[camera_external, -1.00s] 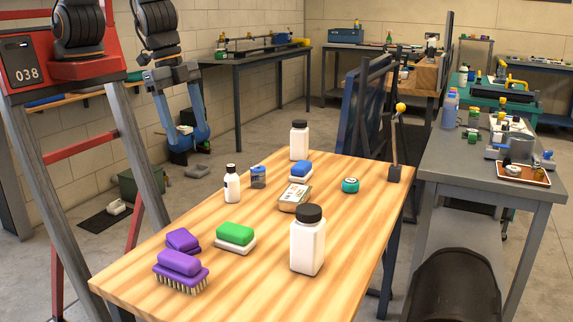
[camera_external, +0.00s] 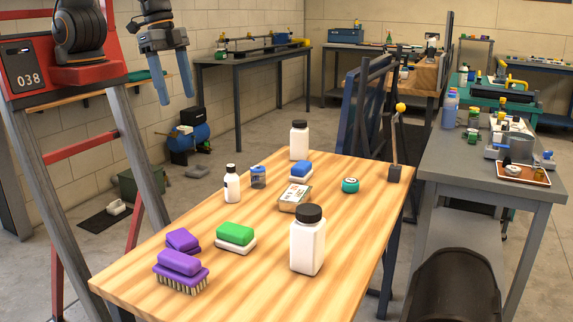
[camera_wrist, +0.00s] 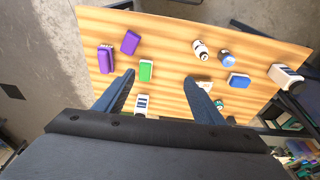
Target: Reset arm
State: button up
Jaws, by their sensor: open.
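My gripper (camera_external: 175,88) is at the upper left in the external view, with its two blue fingers pointing down and spread apart. It is empty and hangs in the air beyond the left edge of the wooden table (camera_external: 240,288). In the wrist view my gripper (camera_wrist: 165,100) shows its two fingers apart, with the tabletop (camera_wrist: 170,65) beyond them. No object is between the fingers.
The table holds a purple brush (camera_external: 180,270), a purple sponge (camera_external: 183,241), a green sponge (camera_external: 235,234), a large white bottle (camera_external: 308,245), a rear white bottle (camera_external: 299,142) and a teal tape roll (camera_external: 350,185). A red frame (camera_external: 78,150) stands left.

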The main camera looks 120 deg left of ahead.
notch_tip(320, 180, down, 11)
jog(key=g+b, duration=0.1)
jog(key=b, duration=0.8)
jog(key=shift+w, duration=0.4)
